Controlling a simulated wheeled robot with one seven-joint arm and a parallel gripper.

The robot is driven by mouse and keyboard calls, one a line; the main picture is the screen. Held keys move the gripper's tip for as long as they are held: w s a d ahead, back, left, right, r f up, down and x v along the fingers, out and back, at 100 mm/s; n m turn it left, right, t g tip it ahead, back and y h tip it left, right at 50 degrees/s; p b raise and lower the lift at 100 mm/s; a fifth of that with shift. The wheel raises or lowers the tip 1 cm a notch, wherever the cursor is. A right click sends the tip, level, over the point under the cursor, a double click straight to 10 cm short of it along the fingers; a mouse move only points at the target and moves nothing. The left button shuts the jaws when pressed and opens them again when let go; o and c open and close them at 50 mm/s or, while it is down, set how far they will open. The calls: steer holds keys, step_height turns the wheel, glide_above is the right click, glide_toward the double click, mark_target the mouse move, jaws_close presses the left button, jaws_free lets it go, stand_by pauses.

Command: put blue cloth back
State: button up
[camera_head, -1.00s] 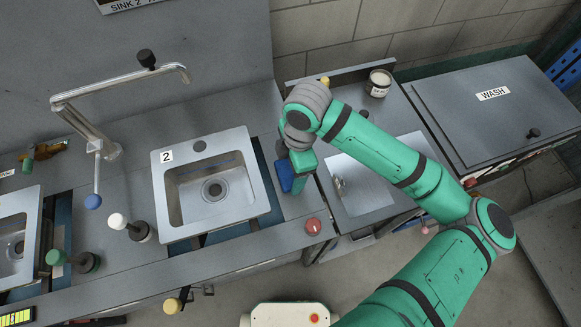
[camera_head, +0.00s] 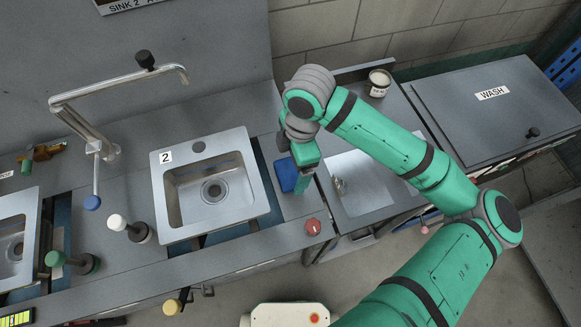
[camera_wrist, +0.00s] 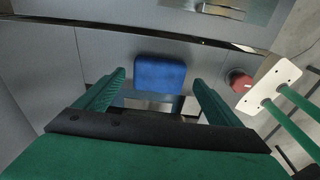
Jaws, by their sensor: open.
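The blue cloth (camera_head: 286,174) is a small folded block on the grey counter, to the right of sink 2 (camera_head: 207,188). In the wrist view the blue cloth (camera_wrist: 160,74) lies flat just beyond and between my fingertips. My gripper (camera_head: 305,172) is above the counter beside the cloth, pointing down, and partly overlaps it in the head view. In the wrist view my gripper (camera_wrist: 158,80) has its two green fingers wide apart, with nothing between them.
A red knob (camera_head: 313,226) is at the counter's front edge, right of the cloth; it also shows in the wrist view (camera_wrist: 240,81). A steel plate (camera_head: 365,185) and a jar (camera_head: 379,83) are farther right.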

mark_target(294, 170)
step_height(294, 170, up, 8)
steer(key=shift+d, duration=0.25)
steer(key=shift+w, duration=0.1)
stand_by(0.5)
